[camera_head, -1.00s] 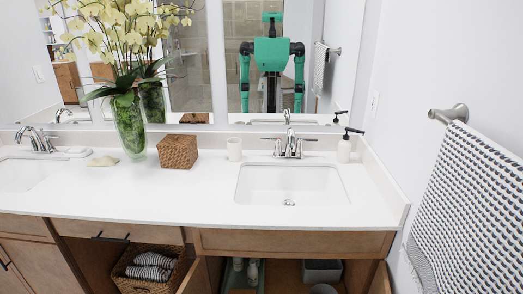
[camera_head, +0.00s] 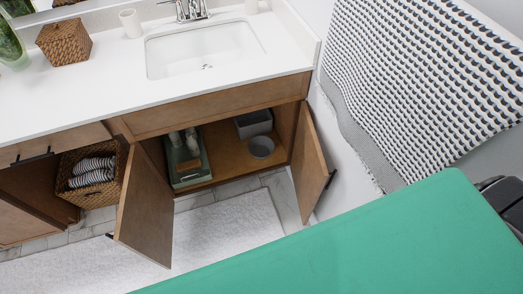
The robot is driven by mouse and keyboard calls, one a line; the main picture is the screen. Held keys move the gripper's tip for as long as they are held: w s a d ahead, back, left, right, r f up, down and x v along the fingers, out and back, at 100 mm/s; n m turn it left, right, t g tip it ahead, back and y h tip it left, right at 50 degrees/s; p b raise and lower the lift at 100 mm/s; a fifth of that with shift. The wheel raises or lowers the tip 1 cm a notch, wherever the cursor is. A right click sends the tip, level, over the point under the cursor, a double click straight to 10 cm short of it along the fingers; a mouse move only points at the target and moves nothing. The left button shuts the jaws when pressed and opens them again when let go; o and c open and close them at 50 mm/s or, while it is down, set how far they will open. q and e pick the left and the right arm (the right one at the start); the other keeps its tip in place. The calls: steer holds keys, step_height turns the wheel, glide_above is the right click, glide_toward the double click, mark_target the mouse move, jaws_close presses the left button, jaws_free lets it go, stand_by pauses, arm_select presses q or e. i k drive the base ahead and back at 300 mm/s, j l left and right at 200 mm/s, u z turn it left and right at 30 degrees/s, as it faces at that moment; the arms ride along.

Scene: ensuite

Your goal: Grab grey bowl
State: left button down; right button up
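A small round grey bowl (camera_head: 261,147) stands on the wooden floor of the open cabinet (camera_head: 229,158) under the sink. It is near the right side, in front of a grey box (camera_head: 254,123). Neither gripper shows in the head view. A green part of my own body fills the lower right, and a dark part of me shows at the right edge.
Both cabinet doors stand open, the left door (camera_head: 146,208) and the right door (camera_head: 309,162). A green tray (camera_head: 188,180) with bottles is left of the bowl. A white rug (camera_head: 215,240) lies in front. A patterned towel (camera_head: 420,75) hangs at right.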

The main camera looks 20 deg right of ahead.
mark_target(260, 147)
steer(key=z, duration=0.25)
steer(key=i+j+z, duration=0.15)
steer(key=i+z, duration=0.35)
steer(key=i+j+z, duration=0.25)
steer(key=z, duration=0.2)
steer(key=i, duration=0.05)
